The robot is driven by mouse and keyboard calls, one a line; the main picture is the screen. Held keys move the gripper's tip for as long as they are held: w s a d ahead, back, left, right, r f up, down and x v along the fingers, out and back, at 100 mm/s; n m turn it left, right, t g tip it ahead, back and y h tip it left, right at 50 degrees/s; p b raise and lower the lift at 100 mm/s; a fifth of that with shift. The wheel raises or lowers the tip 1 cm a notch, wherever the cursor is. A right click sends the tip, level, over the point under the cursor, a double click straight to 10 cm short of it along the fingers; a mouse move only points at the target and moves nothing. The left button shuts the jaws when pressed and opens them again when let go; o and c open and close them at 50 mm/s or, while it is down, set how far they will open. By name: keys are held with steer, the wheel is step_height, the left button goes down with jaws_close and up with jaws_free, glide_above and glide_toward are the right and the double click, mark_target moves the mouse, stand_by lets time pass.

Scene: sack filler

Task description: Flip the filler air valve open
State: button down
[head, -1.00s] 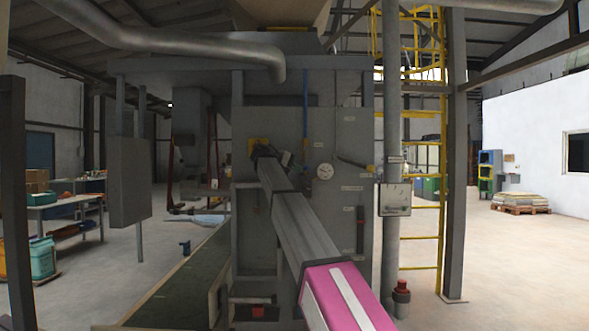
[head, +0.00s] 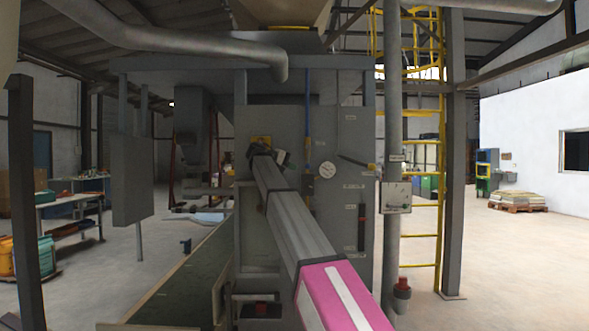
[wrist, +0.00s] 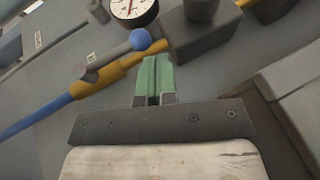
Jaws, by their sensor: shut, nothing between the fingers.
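The air valve shows in the wrist view as a yellow body (wrist: 112,76) on a blue pipe (wrist: 40,118). A grey lever (wrist: 112,58) with a blue ball knob (wrist: 141,39) lies close along the yellow body. My gripper (wrist: 154,62) has green fingers, shut and empty, with their tips just below the knob in the picture. I cannot tell whether they touch the lever or body. In the head view the blue pipe (head: 307,105) runs down the grey machine front, right of my arm's far end; the fingers are not clear there.
A dark block (wrist: 203,35) is beside the valve. A grey box (head: 396,196) is on the post at right. A conveyor (head: 185,275) runs along the left.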

steer(key=s+a, duration=0.4)
steer(key=a, duration=0.6)
steer(key=shift+w+r, duration=0.1)
